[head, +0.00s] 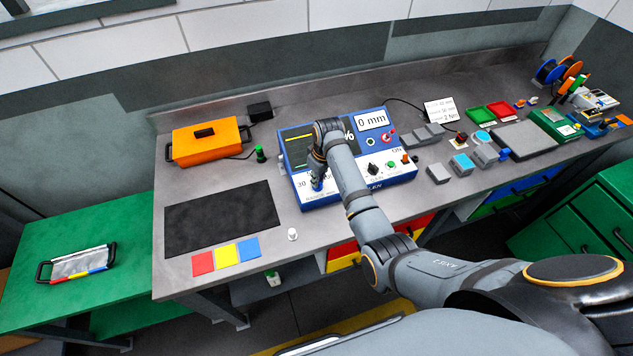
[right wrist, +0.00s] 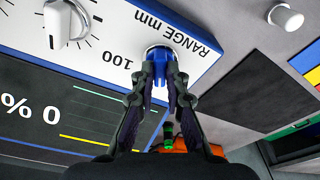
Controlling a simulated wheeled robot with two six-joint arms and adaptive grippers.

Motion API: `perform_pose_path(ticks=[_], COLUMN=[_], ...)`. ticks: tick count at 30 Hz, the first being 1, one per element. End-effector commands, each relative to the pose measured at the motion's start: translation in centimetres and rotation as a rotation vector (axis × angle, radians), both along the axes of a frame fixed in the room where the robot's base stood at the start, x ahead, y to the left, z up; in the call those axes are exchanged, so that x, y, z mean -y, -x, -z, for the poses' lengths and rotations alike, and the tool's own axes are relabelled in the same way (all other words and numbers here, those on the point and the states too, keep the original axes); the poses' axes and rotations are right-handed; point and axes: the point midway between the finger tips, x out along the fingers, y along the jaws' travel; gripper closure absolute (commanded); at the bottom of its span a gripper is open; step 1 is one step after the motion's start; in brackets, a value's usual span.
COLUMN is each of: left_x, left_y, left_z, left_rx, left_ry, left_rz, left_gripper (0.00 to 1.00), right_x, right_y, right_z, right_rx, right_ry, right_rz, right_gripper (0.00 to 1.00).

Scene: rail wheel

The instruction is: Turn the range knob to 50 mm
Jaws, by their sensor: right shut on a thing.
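The range knob (right wrist: 158,58) is blue with a pale rim and sits on the white front strip of the blue test unit (head: 402,172). The labels "RANGE mm" and "100" show beside it in the right wrist view. My right gripper (right wrist: 158,76) is shut on the knob, with one finger on each side. In the head view my right gripper (head: 317,183) is over the unit's left front, beside a "30" mark. The fingers and arm hide most of the knob there, and I cannot tell its pointer's setting. My left gripper is not in view.
A display (head: 371,119) on the unit reads "0 mm". A small white cylinder (head: 292,234) stands in front of the unit. A dark mat (head: 222,219) and an orange case (head: 206,141) lie to the left.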

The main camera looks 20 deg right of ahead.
Motion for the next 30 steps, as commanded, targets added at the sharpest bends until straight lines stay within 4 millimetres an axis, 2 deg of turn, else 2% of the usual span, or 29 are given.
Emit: perform_pose_path(ticks=[5, 9, 12, 20, 23, 24, 30], left_x=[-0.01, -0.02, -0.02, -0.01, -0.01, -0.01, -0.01], left_y=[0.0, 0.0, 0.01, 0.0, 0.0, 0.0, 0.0], left_z=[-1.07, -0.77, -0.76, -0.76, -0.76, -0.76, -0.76], left_rx=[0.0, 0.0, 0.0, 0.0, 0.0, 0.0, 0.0], left_ry=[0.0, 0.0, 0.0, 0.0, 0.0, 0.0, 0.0], left_rz=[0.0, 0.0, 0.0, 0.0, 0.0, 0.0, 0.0], left_gripper=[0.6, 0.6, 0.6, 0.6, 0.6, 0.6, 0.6], right_x=[-0.11, -0.19, -0.21, -0.2, -0.26, -0.23, -0.21], right_y=[0.03, 0.04, 0.03, 0.01, 0.02, 0.02, 0.03], right_z=[-0.31, -0.01, -0.02, -0.03, -0.03, -0.02, -0.02], right_rx=[-0.001, 0.001, 0.001, 0.002, 0.002, 0.002, 0.001], right_ry=[-0.001, 0.0, -0.001, -0.001, -0.001, -0.001, 0.0], right_rz=[0.09, 0.313, 0.39, 0.402, 0.462, 0.471, 0.467], right_gripper=[1.0, 1.0, 1.0, 1.0, 1.0, 0.84, 0.58])
